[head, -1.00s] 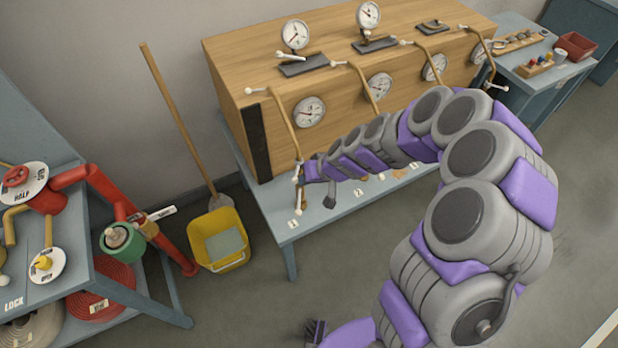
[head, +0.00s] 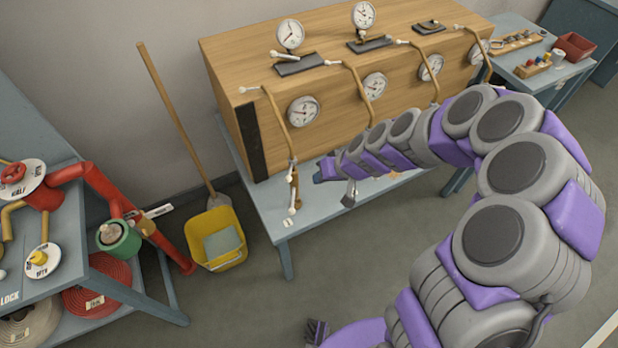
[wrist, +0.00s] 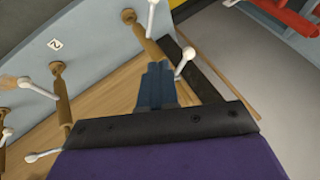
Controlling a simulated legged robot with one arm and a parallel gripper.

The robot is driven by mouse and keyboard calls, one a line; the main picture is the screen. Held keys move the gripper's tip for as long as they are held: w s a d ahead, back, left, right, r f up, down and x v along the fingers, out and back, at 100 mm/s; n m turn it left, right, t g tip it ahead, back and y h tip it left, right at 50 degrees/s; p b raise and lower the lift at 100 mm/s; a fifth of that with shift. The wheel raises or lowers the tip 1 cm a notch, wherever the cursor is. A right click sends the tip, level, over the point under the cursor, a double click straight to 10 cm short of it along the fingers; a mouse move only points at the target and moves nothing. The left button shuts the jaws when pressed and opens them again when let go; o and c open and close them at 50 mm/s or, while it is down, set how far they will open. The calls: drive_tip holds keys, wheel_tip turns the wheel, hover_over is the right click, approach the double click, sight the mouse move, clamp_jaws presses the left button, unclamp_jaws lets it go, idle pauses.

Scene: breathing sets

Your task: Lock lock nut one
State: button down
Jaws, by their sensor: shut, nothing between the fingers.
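The task's lock nut one is not labelled in view. I take it to be on the leftmost hose end (head: 293,180), a brown fitting with white-knobbed pins, which hangs in front of the wooden cabinet by label 1. My gripper (head: 322,171) is just right of it, apart from it. In the wrist view, the blue-grey fingers (wrist: 157,80) are together and empty. They point toward a brown fitting (wrist: 146,40) with white-knobbed pins (wrist: 184,64). I cannot tell how the nut is turned.
The wooden cabinet (head: 222,60) with gauges and more hoses stands on a blue-grey bench (head: 262,205). A yellow bucket (head: 216,240) with a mop is left of it. A valve bench (head: 110,285) is at far left.

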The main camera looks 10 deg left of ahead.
drive_tip(key=s+d+r+h+p, duration=0.1)
drive_tip(key=s+d+r, duration=0.3)
drive_tip(key=s+r, duration=0.45)
drive_tip(key=s+d+r+m+g+h, duration=0.2)
drive_tip(key=s+d+r, duration=0.3)
drive_tip(key=s+d, duration=0.4)
drive_tip(key=s+d+r+m+g+h, duration=0.1)
drive_tip(key=s+d+r+m+h, duration=0.2)
drive_tip(key=s, duration=1)
drive_tip(key=d+r, duration=0.2)
drive_tip(key=d, duration=0.3)
drive_tip(key=shift+s+d+m+g+h, duration=0.3)
drive_tip(key=shift+s+d+g+h, duration=0.1)
